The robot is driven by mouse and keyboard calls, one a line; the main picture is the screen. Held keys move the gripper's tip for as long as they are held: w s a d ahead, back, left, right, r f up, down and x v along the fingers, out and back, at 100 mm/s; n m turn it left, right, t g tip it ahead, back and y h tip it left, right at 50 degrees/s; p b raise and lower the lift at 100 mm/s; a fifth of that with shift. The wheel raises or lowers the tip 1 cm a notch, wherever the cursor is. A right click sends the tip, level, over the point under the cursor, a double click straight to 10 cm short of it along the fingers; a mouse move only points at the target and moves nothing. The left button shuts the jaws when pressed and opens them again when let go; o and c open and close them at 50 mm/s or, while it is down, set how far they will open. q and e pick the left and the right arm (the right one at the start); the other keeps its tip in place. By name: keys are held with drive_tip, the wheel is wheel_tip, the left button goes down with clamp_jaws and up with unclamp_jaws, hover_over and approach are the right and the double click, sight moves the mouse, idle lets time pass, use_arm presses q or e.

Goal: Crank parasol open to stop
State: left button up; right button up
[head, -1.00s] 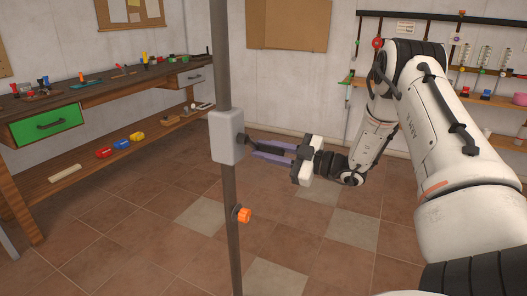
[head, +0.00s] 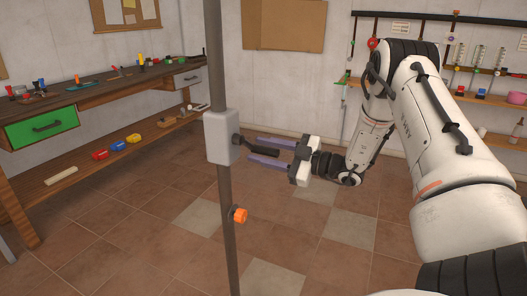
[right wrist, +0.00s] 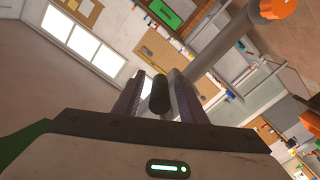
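The grey parasol pole (head: 226,185) stands upright in the head view; its canopy is out of view. A light grey crank housing (head: 221,136) is fixed on it. The dark crank handle (head: 260,150) sticks out to the right of the housing. My right gripper (head: 264,150) is open, its two purple fingers on either side of the handle. In the right wrist view the black handle grip (right wrist: 159,95) lies between the spread fingers, with a gap visible on the left finger's side. My left gripper is not in view.
An orange knob (head: 239,215) sits lower on the pole. A workbench (head: 100,92) with a green drawer and tools stands at the left. A wall rack (head: 480,97) with small items is at the right. The tiled floor around the pole is clear.

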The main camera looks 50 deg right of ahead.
drive_tip(key=v, duration=1)
drive_tip(key=shift+s, duration=0.1)
